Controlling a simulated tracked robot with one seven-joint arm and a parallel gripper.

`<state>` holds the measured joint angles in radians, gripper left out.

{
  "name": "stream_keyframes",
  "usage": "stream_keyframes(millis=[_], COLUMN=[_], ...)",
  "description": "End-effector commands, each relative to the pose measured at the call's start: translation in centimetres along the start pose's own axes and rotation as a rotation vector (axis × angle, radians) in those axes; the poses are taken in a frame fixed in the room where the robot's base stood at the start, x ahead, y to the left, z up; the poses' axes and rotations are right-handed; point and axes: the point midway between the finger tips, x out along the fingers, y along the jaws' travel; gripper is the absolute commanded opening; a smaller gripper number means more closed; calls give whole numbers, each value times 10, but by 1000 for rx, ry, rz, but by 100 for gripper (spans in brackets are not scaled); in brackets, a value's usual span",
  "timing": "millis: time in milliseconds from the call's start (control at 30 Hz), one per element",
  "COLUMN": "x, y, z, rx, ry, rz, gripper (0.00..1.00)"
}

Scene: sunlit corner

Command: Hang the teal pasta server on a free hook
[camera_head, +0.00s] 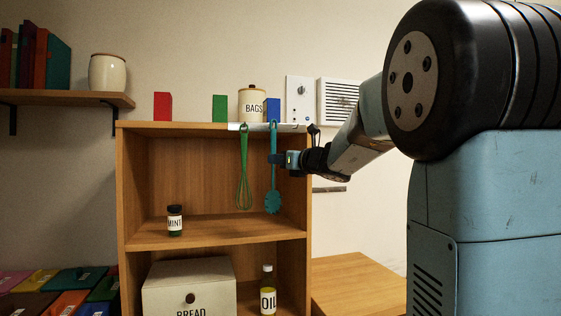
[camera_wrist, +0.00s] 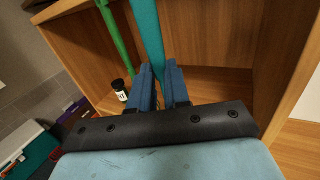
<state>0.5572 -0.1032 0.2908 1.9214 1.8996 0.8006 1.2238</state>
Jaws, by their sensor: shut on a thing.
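The teal pasta server (camera_head: 273,182) hangs upright, head down, in front of the cabinet's upper opening. My gripper (camera_head: 275,159) comes from the right and is shut on its handle. In the wrist view the teal handle (camera_wrist: 147,38) runs up from between the blue fingers of my gripper (camera_wrist: 162,78). The server's top end overlaps the pale hook rail (camera_head: 294,128) at the cabinet's top front edge. I cannot tell whether its hole is around a hook. A green whisk (camera_head: 243,175) hangs from the rail just left of the server, apart from it. Individual hooks are too small to make out.
A wooden cabinet (camera_head: 205,229) holds a mint jar (camera_head: 175,221), a bread box (camera_head: 189,284) and an oil bottle (camera_head: 267,292). The cabinet's right wall is close to my gripper.

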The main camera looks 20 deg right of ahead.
Motion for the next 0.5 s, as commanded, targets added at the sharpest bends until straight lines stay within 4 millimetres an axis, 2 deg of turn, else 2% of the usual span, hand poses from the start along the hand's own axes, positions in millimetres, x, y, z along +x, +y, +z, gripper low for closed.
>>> stream_keyframes(millis=[500], x=[21], y=[-11], z=[-5], rx=[2], ry=[1], rz=[1], gripper=[0])
